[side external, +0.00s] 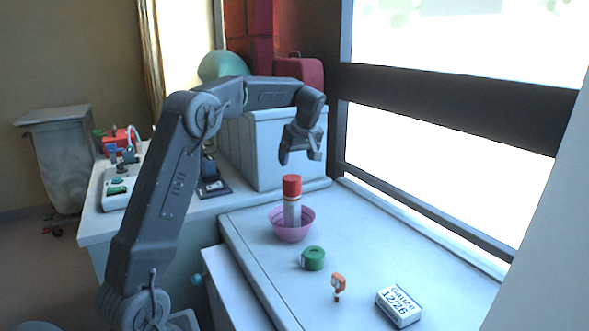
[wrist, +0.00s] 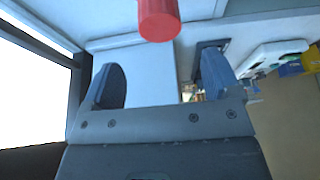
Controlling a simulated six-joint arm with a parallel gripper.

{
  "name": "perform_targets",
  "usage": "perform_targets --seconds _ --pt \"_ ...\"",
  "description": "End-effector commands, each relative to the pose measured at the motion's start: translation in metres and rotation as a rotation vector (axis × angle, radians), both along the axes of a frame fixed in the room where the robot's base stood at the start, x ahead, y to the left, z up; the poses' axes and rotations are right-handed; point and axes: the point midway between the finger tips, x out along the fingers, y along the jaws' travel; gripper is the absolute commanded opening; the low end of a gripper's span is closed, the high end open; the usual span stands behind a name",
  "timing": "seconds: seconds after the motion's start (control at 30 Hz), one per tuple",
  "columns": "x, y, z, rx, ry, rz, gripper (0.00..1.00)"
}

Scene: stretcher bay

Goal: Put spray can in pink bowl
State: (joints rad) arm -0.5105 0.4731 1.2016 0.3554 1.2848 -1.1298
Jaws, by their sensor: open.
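The spray can (side external: 292,212), with a red cap and a pale body with a yellowish band, stands upright in the pink bowl (side external: 291,234) on the white table. Its red cap (wrist: 159,18) also shows at the top of the wrist view, beyond my fingers. My gripper (side external: 300,158) is above the can and bowl, apart from the can, with its fingers spread and nothing between them. In the wrist view my gripper (wrist: 160,85) shows two separated fingers. The lower part of the can is hidden by the bowl's wall.
A green tape roll (side external: 313,258), a small orange item (side external: 338,285) and a gauze box (side external: 399,305) lie in front of the bowl on the table (side external: 260,260). A white box (side external: 262,150) stands behind. A window runs along the right.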

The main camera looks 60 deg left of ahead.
Motion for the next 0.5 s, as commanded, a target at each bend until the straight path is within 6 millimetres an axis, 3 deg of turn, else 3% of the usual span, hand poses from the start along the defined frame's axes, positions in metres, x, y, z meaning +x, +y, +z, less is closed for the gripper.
perform_targets --seconds 0.17,0.27,0.37,0.5 --pt "-0.001 -0.011 0.014 -0.002 -0.003 -0.023 0.83" --pt "-0.008 -0.036 0.025 -0.010 -0.003 -0.113 0.83" --pt "-0.024 -0.079 0.039 -0.021 -0.006 -0.283 0.83" --pt "-0.062 -0.151 0.051 -0.030 -0.013 -0.583 0.83"
